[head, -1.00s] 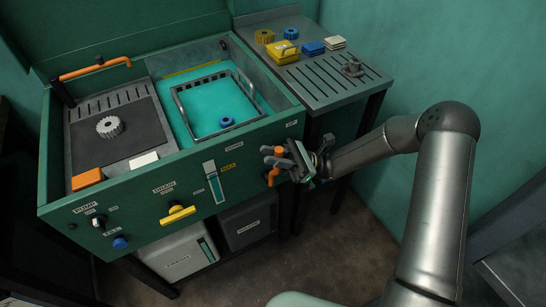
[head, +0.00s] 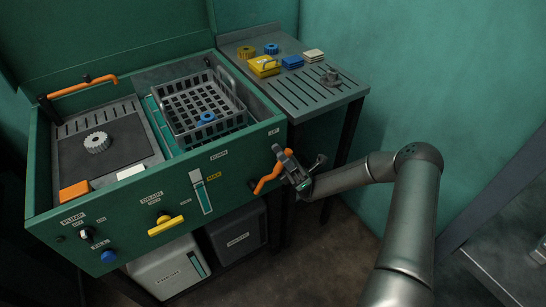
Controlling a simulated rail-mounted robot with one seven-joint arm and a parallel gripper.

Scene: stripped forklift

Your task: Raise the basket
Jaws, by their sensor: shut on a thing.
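The grey basket (head: 233,93) stands high in the right-hand tank of the green machine, its grid floor in view above the teal liquid (head: 165,128). A blue gear (head: 207,117) lies in it near the front. My gripper (head: 281,162) is at the right end of the machine's front panel, shut on the orange lever (head: 262,186). The lever slants up from its pivot, and its upper end is partly hidden by the fingers.
A grey slotted side table (head: 320,93) at the right holds a blue gear (head: 271,48), a yellow gear (head: 247,52), a yellow box (head: 264,66) and sponges (head: 292,62). The yellow drain handle (head: 166,225) sticks out of the panel.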

